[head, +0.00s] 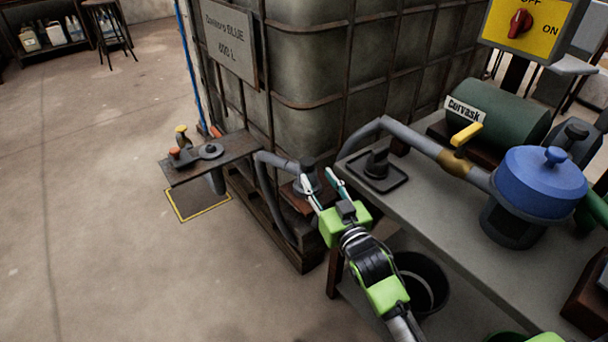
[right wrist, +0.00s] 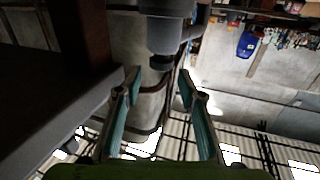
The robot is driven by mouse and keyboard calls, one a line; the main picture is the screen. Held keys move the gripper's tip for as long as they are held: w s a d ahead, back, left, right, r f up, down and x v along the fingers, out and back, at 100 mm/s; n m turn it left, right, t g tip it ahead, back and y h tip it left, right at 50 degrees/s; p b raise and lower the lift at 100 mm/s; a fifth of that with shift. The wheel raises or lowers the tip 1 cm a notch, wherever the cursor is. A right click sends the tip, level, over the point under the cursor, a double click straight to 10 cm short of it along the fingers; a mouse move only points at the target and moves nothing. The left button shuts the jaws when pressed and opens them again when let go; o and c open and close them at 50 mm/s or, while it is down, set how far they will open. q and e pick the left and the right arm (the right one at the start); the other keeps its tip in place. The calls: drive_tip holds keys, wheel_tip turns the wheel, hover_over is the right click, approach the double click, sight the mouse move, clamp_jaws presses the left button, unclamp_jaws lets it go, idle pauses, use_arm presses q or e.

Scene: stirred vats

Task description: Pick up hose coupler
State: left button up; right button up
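A grey hose coupler (head: 307,178) with a dark upper part sits at the end of a grey hose (head: 279,160), at a brown support low on the tank's front. My right gripper (head: 324,184) is open, with its teal-lined fingers spread close to the coupler. In the right wrist view a grey stepped cylinder (right wrist: 167,32), apparently the coupler, lies just beyond the open fingertips (right wrist: 158,85), roughly in line with the gap. I see no contact. The head view cannot settle whether the fingers straddle it. My left gripper is not in view.
A grey bench (head: 440,208) stands close on the right, with a black tray (head: 371,179), a yellow-handled valve (head: 466,135) and a blue-topped vat (head: 541,183). A caged tank (head: 320,85) rises behind. A small shelf (head: 225,155) juts out left. Floor at left is clear.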

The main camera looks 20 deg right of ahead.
sight(310, 167)
drive_tip(key=shift+w+a+b, duration=0.2)
drive_tip(key=shift+w+b, duration=0.25)
drive_tip(key=shift+w, duration=1.5)
drive_tip(key=shift+w+a+b, duration=0.2)
drive_tip(key=shift+w+b, duration=0.2)
drive_tip(key=shift+w, duration=1.5)
drive_tip(key=shift+r, duration=0.1)
drive_tip(key=c, duration=1)
